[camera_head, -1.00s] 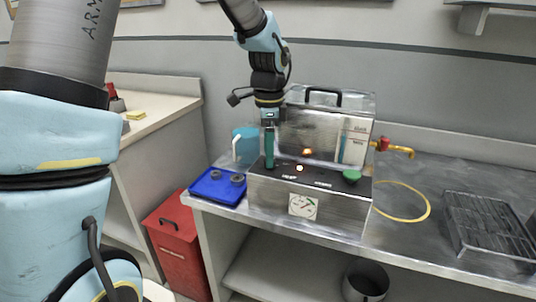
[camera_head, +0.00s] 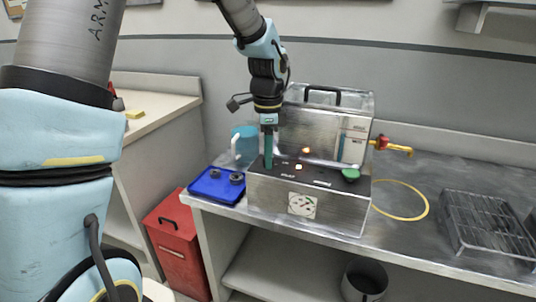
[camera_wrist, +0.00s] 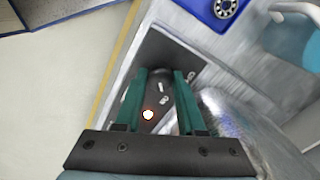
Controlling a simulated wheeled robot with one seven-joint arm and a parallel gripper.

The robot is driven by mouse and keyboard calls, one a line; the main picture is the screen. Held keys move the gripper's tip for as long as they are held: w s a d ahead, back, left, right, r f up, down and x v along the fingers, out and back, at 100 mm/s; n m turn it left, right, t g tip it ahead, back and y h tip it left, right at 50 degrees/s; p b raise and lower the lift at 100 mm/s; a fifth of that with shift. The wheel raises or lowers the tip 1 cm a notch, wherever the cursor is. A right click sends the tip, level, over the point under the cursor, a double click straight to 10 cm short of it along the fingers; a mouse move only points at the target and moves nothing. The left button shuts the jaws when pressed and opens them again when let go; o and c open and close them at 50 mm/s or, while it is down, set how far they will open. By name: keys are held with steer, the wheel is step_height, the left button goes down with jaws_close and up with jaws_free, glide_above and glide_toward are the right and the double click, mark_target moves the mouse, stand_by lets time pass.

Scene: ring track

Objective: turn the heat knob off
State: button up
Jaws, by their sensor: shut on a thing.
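The metal heating unit (camera_head: 268,195) stands on the bench with a dark control panel on top. My gripper (camera_head: 268,165) points down at the left end of this panel. The wrist view shows its two green fingers (camera_wrist: 160,75) apart over the dark panel (camera_wrist: 165,52), and the gripper is shut on the heat knob. The knob itself is hidden by the fingers or too small to make out. A small light (camera_head: 298,167) glows on the panel, and it also shows between the fingers in the wrist view (camera_wrist: 148,115). A green knob (camera_head: 350,174) sits at the panel's right end.
A blue tray (camera_head: 207,195) with dark round parts lies left of the unit, with a blue jug (camera_head: 246,148) behind it. A metal chamber with a handle (camera_head: 322,89) rises behind the panel. A yellow ring (camera_head: 420,214) and wire rack (camera_head: 485,230) lie right.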

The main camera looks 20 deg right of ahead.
jaws_close()
steer(key=shift+n, duration=0.3)
steer(key=n+p, duration=0.1)
steer(key=n, duration=0.5)
steer(key=shift+r, duration=0.1)
steer(key=n+p, duration=0.1)
steer(key=n, duration=0.3)
steer(key=shift+s, duration=0.1)
steer(key=shift+n, duration=1.7)
steer(key=shift+p, duration=0.3)
steer(key=o, duration=1)
jaws_free()
steer(key=shift+c, duration=0.2)
